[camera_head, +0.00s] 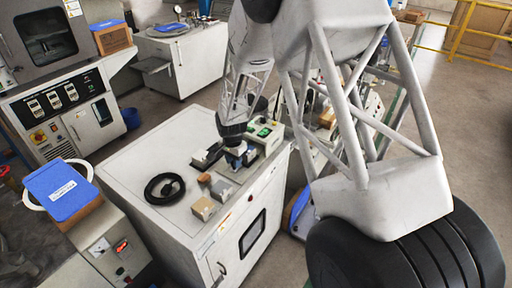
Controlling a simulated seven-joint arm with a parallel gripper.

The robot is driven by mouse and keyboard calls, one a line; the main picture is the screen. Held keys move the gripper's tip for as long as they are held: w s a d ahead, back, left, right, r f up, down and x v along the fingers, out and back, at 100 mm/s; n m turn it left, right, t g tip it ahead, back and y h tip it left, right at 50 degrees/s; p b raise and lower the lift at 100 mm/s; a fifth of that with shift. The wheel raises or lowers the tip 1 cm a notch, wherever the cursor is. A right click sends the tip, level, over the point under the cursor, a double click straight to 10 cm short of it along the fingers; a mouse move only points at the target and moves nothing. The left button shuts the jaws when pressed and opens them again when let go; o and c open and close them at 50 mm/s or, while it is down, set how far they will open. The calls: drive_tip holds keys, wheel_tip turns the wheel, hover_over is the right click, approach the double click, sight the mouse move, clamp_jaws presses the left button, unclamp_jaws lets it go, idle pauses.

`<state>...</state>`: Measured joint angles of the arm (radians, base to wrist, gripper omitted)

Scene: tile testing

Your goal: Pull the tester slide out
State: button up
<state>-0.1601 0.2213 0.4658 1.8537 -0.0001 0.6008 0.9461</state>
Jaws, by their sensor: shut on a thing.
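The tester (264,134) is a pale box with a green-lit panel, standing at the back right of the white cabinet top. Dark slide parts (205,160) extend in front and to the left of it. My gripper (236,152) reaches down from above at the tester's front left, with a small blue part at its fingers. It is shut on the tester slide, though the fingers are small and mostly cover the grip point. How far the slide stands out of the tester is hard to tell.
A blue-lidded box (60,190) stands at the left. The cabinet's back left is clear.

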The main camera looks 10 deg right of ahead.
drive_tip(key=shift+s+a, duration=0.6)
drive_tip(key=shift+a, duration=0.05)
drive_tip(key=o, duration=0.8)
drive_tip(key=shift+r, duration=0.2)
drive_tip(key=shift+r, duration=2.85)
drive_tip(key=shift+r, duration=0.1)
